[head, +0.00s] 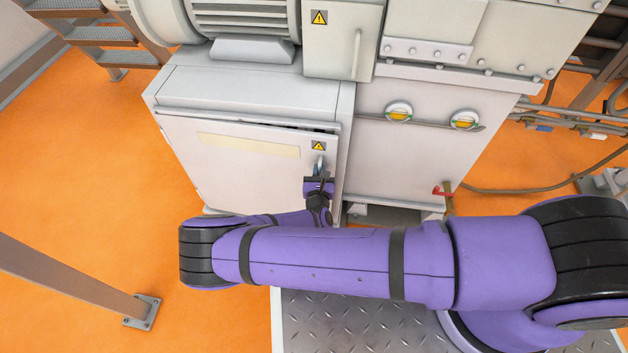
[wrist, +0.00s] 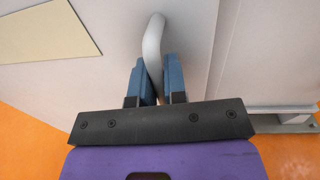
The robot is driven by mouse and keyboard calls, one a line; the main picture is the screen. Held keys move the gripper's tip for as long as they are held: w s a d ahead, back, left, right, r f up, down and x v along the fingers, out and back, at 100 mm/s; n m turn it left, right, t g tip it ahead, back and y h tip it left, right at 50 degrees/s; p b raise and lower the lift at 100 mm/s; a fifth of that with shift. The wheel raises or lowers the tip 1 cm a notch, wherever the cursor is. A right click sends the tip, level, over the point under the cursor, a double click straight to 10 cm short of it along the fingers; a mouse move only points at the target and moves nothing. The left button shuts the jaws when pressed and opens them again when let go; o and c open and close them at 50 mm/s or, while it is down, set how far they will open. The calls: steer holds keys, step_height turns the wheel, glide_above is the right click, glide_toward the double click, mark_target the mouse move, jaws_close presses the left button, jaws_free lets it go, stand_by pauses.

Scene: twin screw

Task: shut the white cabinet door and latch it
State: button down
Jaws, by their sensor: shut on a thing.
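The white cabinet door (head: 240,165) is on the front of the cabinet below the motor. A dark gap shows along the upper right of its top edge, so it looks slightly ajar. Its grey handle (head: 319,163) is near the right edge, under a yellow warning sign. My gripper (head: 319,180) is at this handle. In the wrist view, the blue fingers of my gripper (wrist: 156,80) are on both sides of the handle (wrist: 153,40), shut on its lower part. The handle's lower end is hidden by the gripper. Whether the latch is engaged cannot be told.
The cabinet body (head: 255,85) carries a large motor (head: 245,18). To the right is a machine panel with two yellow gauges (head: 399,112) and a red valve handle (head: 442,191). A brown post (head: 75,280) stands at the lower left. Orange floor (head: 90,170) is clear left of the door.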

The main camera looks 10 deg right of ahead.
steer(key=shift+w+d+r+n+y, duration=0.1)
steer(key=shift+w+d+n+y, duration=0.1)
steer(key=shift+w, duration=0.3)
steer(key=shift+w+d+f+n+y, duration=0.1)
steer(key=shift+w+y, duration=0.1)
steer(key=shift+w, duration=0.3)
steer(key=shift+w+d+r+n+y, duration=0.1)
steer(key=shift+w+d+y, duration=0.1)
steer(key=shift+w, duration=0.3)
steer(key=c, duration=1.5)
jaws_free()
steer(key=shift+w, duration=0.1)
steer(key=shift+o, duration=0.2)
steer(key=shift+d, duration=0.1)
